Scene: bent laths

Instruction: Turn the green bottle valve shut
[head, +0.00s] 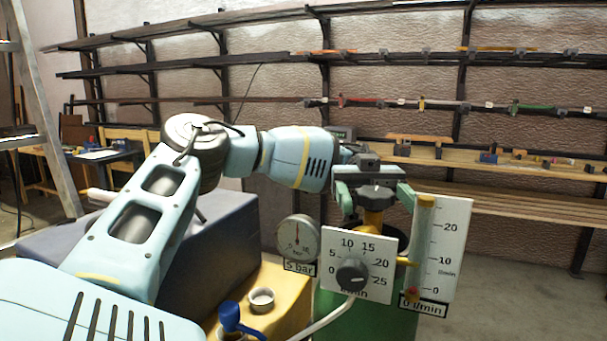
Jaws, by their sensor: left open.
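The green bottle (365,318) stands at lower centre, its top mostly hidden behind gauges and a dial plate. Its brass valve (373,220) rises above them, with a dark handwheel (376,194) on top. My left gripper (374,197) is open above the valve, with one finger to each side of the handwheel. I cannot tell whether the fingers touch it. A round gauge (298,238) labelled "5 bar" sits left of the valve. A flow dial (352,272) is in front. A flow tube (422,245) on a white scale, labelled "0 l/min", stands to the right. My right gripper is not in view.
A yellow block (281,279) left of the bottle carries a small round cup (261,299) and a blue-capped item (232,318). A pale hose (325,320) runs from the dial. Wall racks (400,104) and a wooden bench (540,205) stand behind. Floor at right is clear.

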